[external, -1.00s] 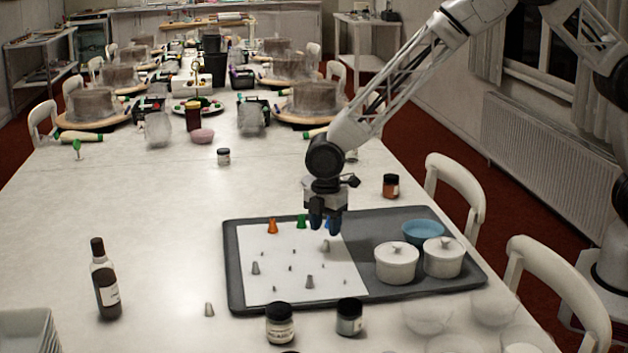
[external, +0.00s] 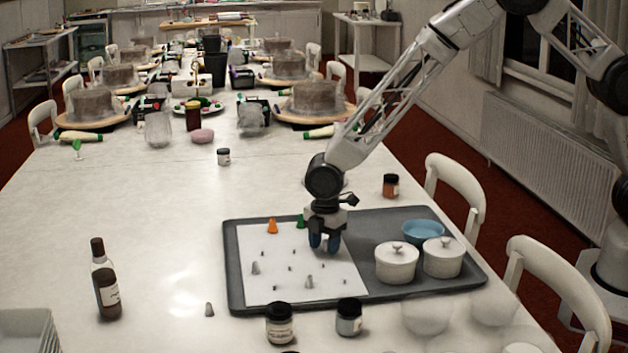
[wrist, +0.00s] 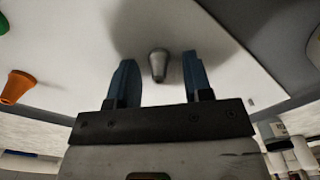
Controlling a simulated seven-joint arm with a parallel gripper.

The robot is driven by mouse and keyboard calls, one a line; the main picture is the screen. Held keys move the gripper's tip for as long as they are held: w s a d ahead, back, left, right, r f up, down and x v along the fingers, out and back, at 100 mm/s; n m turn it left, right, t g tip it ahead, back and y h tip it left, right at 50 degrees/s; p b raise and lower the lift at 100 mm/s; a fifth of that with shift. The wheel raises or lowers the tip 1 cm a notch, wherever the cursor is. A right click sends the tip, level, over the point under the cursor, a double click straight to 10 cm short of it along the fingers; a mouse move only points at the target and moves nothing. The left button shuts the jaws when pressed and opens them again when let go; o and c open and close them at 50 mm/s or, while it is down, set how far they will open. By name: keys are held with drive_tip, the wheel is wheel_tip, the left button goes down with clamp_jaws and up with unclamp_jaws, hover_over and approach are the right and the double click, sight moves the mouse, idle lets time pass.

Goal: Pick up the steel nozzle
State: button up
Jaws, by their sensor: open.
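A steel nozzle (wrist: 159,64) stands on the white sheet in the wrist view, between the two blue fingers of my gripper (wrist: 160,80). My gripper is open, with a gap on each side of the nozzle. In the external view my gripper (external: 324,243) is low over the right part of the white sheet (external: 275,293), and it hides this nozzle. Other steel nozzles stand on the sheet, one at the left (external: 255,268) and one near the front (external: 309,281).
An orange nozzle (external: 272,227) and a green nozzle (external: 300,221) stand at the sheet's back edge. The grey tray (external: 400,286) also holds two white lidded pots (external: 397,264) and a blue bowl (external: 423,232). Jars (external: 280,323) and a bottle (external: 105,280) stand outside it.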

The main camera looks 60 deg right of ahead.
sight(325, 241)
drive_tip(key=shift+c, duration=0.3)
clamp_jaws()
idle(0.5)
drive_tip(key=shift+r, duration=5.05)
